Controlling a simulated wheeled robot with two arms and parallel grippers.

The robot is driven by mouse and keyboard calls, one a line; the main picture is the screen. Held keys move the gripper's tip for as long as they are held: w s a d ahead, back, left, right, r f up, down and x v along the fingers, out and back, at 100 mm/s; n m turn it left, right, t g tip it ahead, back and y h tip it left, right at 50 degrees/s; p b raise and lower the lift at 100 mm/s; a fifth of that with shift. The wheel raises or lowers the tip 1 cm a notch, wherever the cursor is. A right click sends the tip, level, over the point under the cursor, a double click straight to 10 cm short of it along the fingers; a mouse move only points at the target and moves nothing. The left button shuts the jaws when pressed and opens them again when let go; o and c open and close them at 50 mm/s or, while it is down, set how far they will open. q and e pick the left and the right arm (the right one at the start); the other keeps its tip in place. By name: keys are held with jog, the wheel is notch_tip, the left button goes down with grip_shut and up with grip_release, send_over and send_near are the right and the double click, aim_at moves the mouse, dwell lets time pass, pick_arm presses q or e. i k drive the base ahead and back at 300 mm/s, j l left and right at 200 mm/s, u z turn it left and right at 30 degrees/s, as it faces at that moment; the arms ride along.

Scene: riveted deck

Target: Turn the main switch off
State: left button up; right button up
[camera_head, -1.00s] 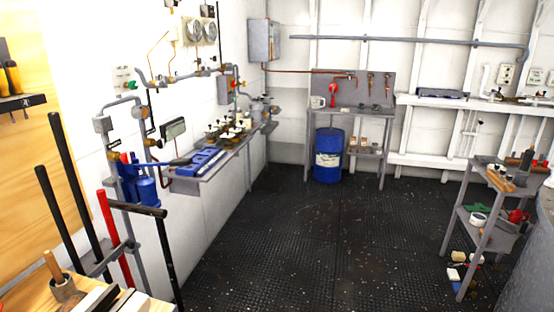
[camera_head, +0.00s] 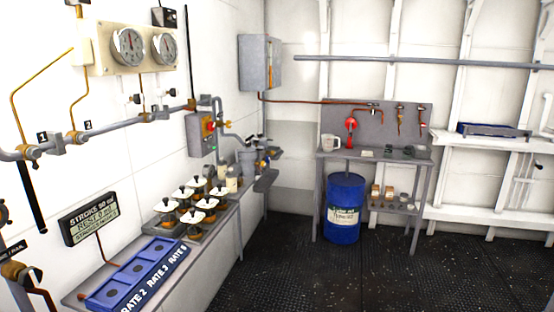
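A grey box (camera_head: 201,133) with a red and yellow control (camera_head: 208,126) on its front is mounted on the left wall, above the far part of the bench. It looks like the main switch, but no label on it is readable and I cannot tell its setting. A larger grey cabinet (camera_head: 260,62) hangs higher on the wall near the corner. Neither of my grippers is in view.
A narrow bench (camera_head: 223,214) along the left wall holds a blue tray (camera_head: 135,275) and several white-topped jars (camera_head: 192,203). Gauges (camera_head: 128,46) and pipes cover the wall. A blue drum (camera_head: 343,207) stands under the far workbench (camera_head: 375,154). The dark floor (camera_head: 300,275) in front is clear.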

aim_at(210, 126)
jog(key=i+l+u, duration=0.1)
jog(key=i+u, duration=0.2)
jog(key=i, duration=0.2)
jog(key=i+l+u, duration=0.25)
jog(key=i, duration=0.25)
jog(key=i+l+u, duration=0.15)
jog(key=i+l, duration=0.25)
jog(key=i+l+u, duration=0.15)
jog(key=i+l, duration=0.2)
jog(key=i+l+u, duration=0.1)
jog(key=i+l, duration=0.25)
jog(key=l, duration=0.25)
jog(key=i+l+u, duration=0.15)
jog(key=i+l, duration=0.2)
jog(key=l, duration=0.15)
